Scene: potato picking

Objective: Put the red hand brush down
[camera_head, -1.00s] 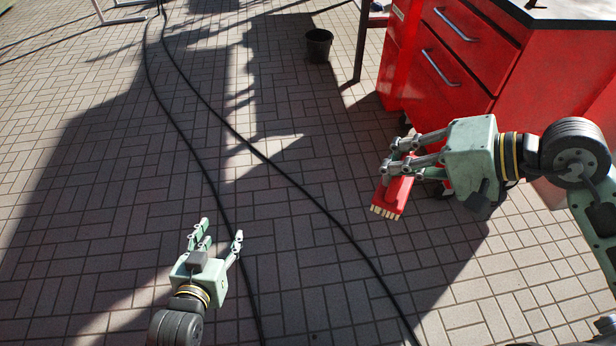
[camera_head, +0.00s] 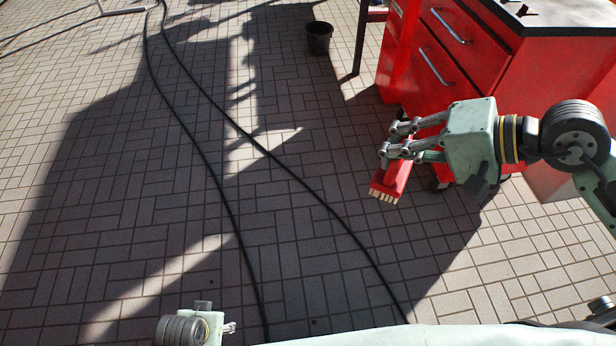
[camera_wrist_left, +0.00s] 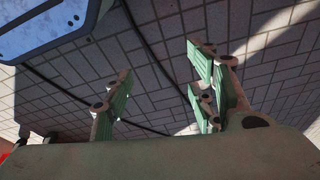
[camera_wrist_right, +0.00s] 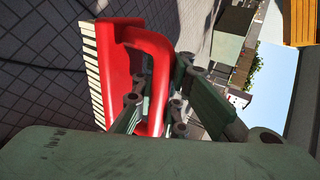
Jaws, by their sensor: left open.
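The red hand brush (camera_head: 392,181) has a red body and pale bristles. My right gripper (camera_head: 402,143) is shut on it and holds it in the air in front of the red cabinet, bristles pointing down and toward the lower left. In the right wrist view the brush (camera_wrist_right: 128,60) sits between the fingers (camera_wrist_right: 155,105), which cover part of its handle. My left gripper (camera_wrist_left: 165,90) is open and empty in the left wrist view, with paving behind it. In the head view only a small part of the left gripper (camera_head: 215,328) shows at the bottom edge.
A black bucket (camera_head: 319,38) stands on the paving at the back. Black cables (camera_head: 222,190) run along the floor.

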